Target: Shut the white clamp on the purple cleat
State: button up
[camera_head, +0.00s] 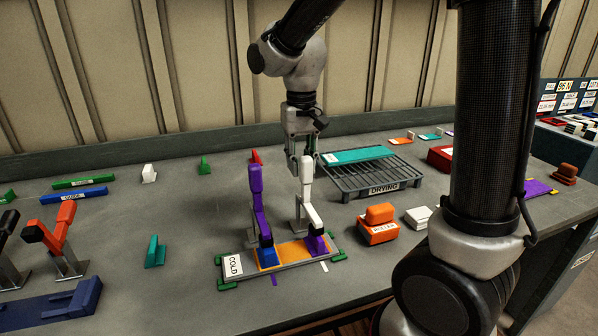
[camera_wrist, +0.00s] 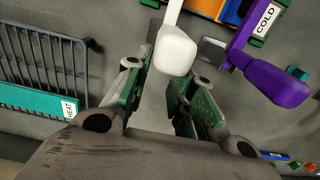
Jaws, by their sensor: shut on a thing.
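The white clamp (camera_head: 308,190) stands at the right end of the COLD bar (camera_head: 240,280), its handle upright and its lower arm sloping down toward the purple cleat (camera_head: 317,245). I cannot tell whether its foot touches the cleat. My gripper (camera_head: 300,168) is at the back of the upright white handle. In the wrist view the handle end (camera_wrist: 176,52) is at the tips of my fingers (camera_wrist: 166,78), which close on it. The cleat is not clearly visible in the wrist view.
A purple clamp (camera_head: 256,190) stands close on the left, above a blue cleat (camera_head: 267,258). The drying rack (camera_head: 385,186) with a teal bar (camera_head: 357,156) is close on the right. An orange block (camera_head: 378,234) sits at front right. Orange clamp (camera_head: 62,225) is far left.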

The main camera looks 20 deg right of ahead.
aim_at(307, 158)
jog(key=shift+s+f, duration=0.1)
jog(key=shift+s, duration=1.95)
jog(key=o, duration=0.7)
jog(key=shift+o, duration=0.2)
jog(key=shift+w, duration=0.1)
jog(key=shift+r, duration=3.6)
